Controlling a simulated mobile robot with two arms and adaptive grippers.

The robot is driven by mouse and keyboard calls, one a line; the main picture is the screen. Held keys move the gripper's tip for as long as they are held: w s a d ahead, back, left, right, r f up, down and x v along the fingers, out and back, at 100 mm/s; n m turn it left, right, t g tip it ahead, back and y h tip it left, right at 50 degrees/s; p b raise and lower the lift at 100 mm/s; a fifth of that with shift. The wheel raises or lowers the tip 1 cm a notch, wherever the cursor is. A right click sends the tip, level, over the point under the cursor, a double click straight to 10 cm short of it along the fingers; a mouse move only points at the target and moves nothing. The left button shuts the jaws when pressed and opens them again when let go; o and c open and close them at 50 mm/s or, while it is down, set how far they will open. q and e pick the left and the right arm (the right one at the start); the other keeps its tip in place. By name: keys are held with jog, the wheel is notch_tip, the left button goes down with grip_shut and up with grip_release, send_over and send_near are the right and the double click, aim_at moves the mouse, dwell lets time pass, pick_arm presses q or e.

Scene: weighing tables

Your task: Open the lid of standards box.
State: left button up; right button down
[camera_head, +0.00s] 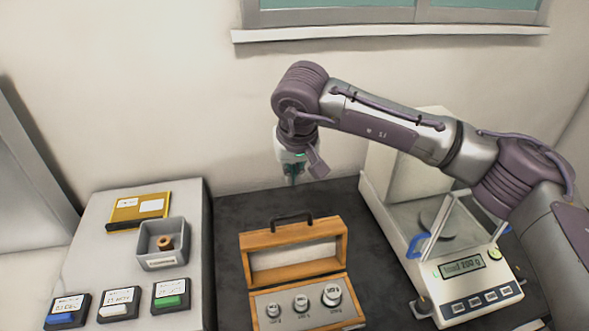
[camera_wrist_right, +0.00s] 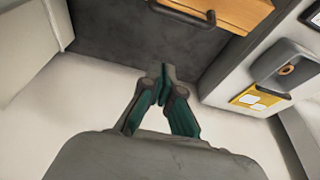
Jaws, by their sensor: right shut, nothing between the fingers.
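The wooden standards box (camera_head: 256,289) stands on the dark table, with its lid (camera_head: 292,232) swung up and leaning back, handle (camera_head: 292,217) on top. Several metal weights (camera_head: 301,303) sit in the box's light insert. My right gripper (camera_head: 292,183) is above and behind the lid, apart from it, pointing down. In the right wrist view its fingers (camera_wrist_right: 163,80) are together and empty, with the lid's edge (camera_wrist_right: 235,12) and dark handle at the top. My left gripper is not in view.
A balance (camera_head: 466,275) with a glass shield and lit display stands to the right. On the grey surface at left are a grey bin (camera_head: 163,262) holding a brown ring, a yellow folder (camera_head: 139,211) and several small labelled cases (camera_head: 119,304). Dark table is clear behind the box.

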notch_tip(320, 180, down, 7)
jog(key=s+p, duration=0.1)
jog(key=p, duration=0.3)
jog(key=shift+s+d+r+p, duration=0.2)
jog(key=shift+s+d+p, duration=0.1)
jog(key=shift+s, duration=0.1)
jog(key=shift+w+a, duration=0.1)
